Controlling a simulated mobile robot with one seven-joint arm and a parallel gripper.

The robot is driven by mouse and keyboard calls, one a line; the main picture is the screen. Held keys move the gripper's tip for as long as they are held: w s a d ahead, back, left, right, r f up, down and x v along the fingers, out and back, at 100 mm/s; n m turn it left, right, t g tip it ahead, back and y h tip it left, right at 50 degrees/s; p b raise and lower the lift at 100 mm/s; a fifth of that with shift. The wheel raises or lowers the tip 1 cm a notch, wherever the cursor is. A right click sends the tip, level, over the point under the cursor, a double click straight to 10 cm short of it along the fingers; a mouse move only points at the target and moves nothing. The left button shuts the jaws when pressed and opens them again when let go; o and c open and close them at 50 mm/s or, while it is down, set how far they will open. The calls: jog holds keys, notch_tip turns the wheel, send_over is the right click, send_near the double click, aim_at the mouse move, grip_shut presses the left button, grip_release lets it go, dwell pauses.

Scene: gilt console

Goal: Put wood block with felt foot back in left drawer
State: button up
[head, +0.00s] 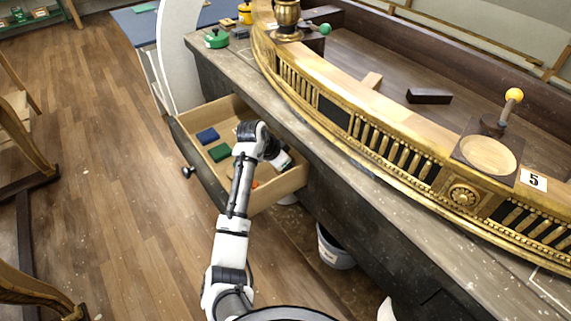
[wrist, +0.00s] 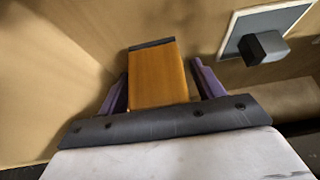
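The wood block (wrist: 157,78) shows in the wrist view as an orange-brown block with a dark strip, likely its felt foot, at its far end. My gripper (wrist: 160,68) has its purple fingers on either side of the block. A gap shows between the right finger and the block; the left finger is very close to it, and I cannot tell if they touch. In the head view my gripper reaches into the pulled-out left drawer (head: 279,191), at its right part. My arm hides the block there.
The drawer also holds a blue block (head: 207,135) and a green block (head: 219,153). A dark block on a grey pale-edged square (wrist: 264,46) lies to the right in the wrist view. The gilt console (head: 340,118) stands above the drawer. A bucket (head: 335,250) stands below.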

jog(key=b+v, duration=0.2)
jog(key=v, duration=1)
jog(key=shift+r, duration=0.15)
